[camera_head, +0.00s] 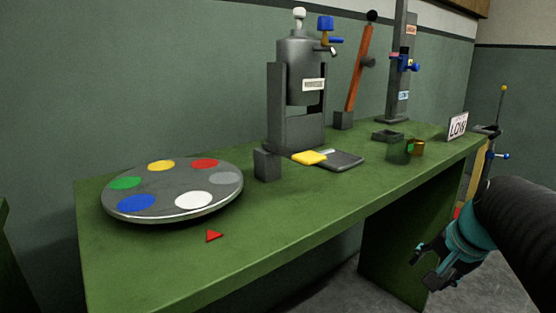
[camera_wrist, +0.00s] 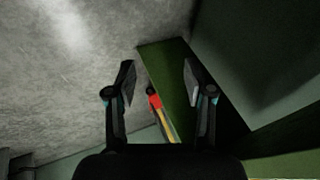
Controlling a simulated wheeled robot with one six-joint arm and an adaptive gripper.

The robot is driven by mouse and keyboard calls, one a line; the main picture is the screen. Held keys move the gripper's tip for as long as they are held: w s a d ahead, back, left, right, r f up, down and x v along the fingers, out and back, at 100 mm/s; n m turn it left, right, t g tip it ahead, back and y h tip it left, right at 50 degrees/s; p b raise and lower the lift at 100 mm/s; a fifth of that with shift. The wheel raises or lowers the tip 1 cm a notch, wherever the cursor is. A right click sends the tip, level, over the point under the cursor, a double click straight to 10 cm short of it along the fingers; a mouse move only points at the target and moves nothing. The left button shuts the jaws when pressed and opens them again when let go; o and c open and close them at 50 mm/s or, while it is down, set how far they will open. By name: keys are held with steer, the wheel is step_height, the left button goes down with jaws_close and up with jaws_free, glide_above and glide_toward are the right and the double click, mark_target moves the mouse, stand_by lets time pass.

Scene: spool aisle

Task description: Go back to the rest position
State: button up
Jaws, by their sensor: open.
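My gripper (camera_head: 434,268) hangs at the right of the head view, in front of the green workbench (camera_head: 300,222) and below its top. In the wrist view my gripper (camera_wrist: 159,82) has its two fingers spread wide with nothing between them close up. Behind the fingers, farther off, the wrist view shows the grey floor (camera_wrist: 70,70), a green panel (camera_wrist: 170,75) and a red and yellow thing (camera_wrist: 157,106). My gripper touches nothing that I can see.
Floor shows below the bench.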

steer(key=s+a+f+n+p, duration=0.2)
steer(key=s+a+n, duration=0.7)
steer(key=s+a, duration=0.3)
steer(key=shift+s+a+f+n, duration=0.3)
steer(key=shift+a+n, duration=0.1)
steer(key=shift+a, duration=0.1)
